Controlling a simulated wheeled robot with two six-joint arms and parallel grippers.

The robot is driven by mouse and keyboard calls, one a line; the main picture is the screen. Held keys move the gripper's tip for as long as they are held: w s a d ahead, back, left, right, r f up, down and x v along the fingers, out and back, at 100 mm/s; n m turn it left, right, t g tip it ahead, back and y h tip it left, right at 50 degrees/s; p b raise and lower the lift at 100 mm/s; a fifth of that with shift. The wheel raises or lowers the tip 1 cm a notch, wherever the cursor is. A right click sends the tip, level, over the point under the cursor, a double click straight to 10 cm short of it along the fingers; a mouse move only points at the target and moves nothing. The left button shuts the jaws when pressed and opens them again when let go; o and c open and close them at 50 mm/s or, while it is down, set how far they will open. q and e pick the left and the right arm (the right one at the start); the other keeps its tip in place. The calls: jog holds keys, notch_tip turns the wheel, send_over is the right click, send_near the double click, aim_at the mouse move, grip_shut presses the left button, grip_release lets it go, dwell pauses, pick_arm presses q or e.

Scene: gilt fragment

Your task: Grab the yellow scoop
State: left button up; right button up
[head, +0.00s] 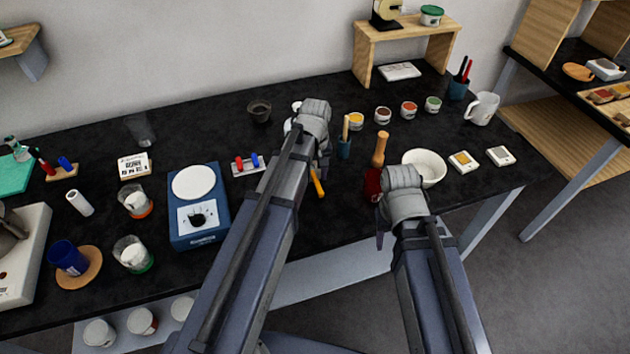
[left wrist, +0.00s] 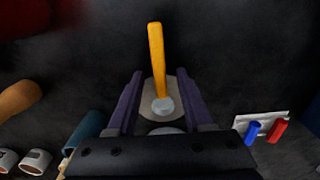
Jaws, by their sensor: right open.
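The yellow scoop (left wrist: 157,55) lies on the black bench in the left wrist view, with its yellow handle pointing away and its grey head on a pale round patch. In the head view only part of its handle (head: 317,183) shows beside my left arm. My left gripper (left wrist: 158,76) is open, with one finger on each side of the scoop and visible gaps between. I cannot tell its exact height above the bench. My right gripper (head: 379,225) is open near the bench's front edge, right of the scoop; its fingers are mostly hidden by the wrist.
A blue cup (head: 344,148) with a wooden-handled tool stands close to my left gripper. A small rack (head: 248,167) with red and blue pieces and a blue scale (head: 198,220) lie left.

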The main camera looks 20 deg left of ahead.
aim_at(315, 178)
pick_arm(q)
grip_shut()
dwell(0.4)
jog(key=shift+r, duration=0.1)
notch_tip(315, 178, up, 10)
jog(key=p, duration=1)
